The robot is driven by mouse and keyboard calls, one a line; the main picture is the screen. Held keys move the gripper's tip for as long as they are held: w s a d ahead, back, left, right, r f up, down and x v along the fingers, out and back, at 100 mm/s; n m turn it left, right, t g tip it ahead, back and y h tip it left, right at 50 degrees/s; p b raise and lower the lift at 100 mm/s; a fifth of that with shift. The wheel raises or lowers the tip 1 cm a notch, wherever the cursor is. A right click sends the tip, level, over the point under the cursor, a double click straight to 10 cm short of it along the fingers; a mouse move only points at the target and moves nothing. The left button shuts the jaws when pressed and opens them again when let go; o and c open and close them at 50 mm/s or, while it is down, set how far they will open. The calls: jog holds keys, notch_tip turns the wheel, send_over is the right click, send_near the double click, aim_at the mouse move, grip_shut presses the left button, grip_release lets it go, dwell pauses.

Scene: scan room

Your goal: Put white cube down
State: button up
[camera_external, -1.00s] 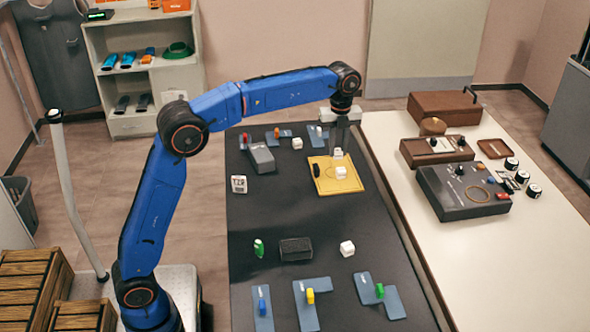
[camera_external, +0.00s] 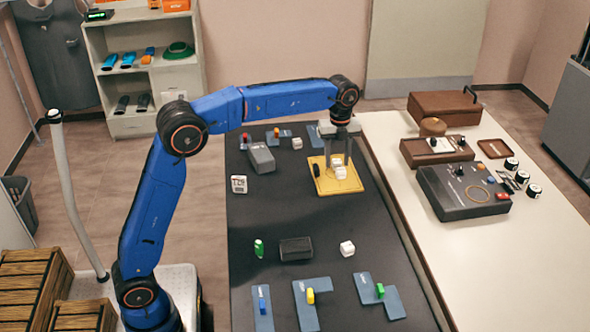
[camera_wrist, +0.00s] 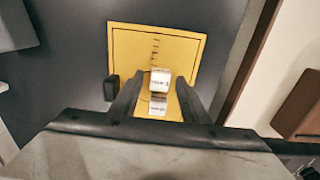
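Two white cubes are at the yellow square plate (camera_external: 350,187), close together between my fingers. In the external view one white cube (camera_external: 337,161) shows just above the other white cube (camera_external: 340,173); I cannot tell for sure whether it rests on it or stands behind it. In the wrist view one cube (camera_wrist: 160,81) is near the fingertips and the other (camera_wrist: 157,105) shows lower down. My gripper (camera_external: 338,165) points down over the plate, also seen in the wrist view (camera_wrist: 159,78). Its fingers are apart, with gaps beside the cubes.
A small black object (camera_external: 317,170) stands at the plate's left edge. The middle of the dark table is clear.

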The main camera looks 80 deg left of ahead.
aim_at(337, 161)
notch_tip(337, 161, up, 12)
jog(key=s+d+r+n+t, duration=0.15)
jog(key=s+d+n, duration=0.35)
jog(key=s+d, duration=0.5)
jog(key=s+d+f+n, duration=0.2)
jog(key=s+d+f, duration=0.1)
jog(key=s, duration=0.6)
jog(key=s+d+f+n+t, duration=0.1)
jog(key=s+d+f+n, duration=0.2)
jog(key=s, duration=0.6)
jog(key=s+d+f+n+t, duration=0.1)
jog(key=s+d+f+n, duration=0.2)
jog(key=s, duration=0.5)
jog(key=shift+s+d+f, duration=0.4)
jog(key=shift+d+f, duration=0.15)
jog(key=shift+d, duration=0.25)
jog(key=s+d+f+n, duration=0.1)
jog(key=s+f+n, duration=0.1)
jog(key=s+f, duration=0.4)
jog(key=s+d+f+n+t, duration=0.1)
jog(key=s+f+n, duration=0.2)
jog(key=s+f, duration=0.3)
jog(key=shift+d+f, duration=0.25)
jog(key=shift+d, duration=0.15)
jog(key=shift+o, duration=0.6)
jog(key=shift+s, duration=0.1)
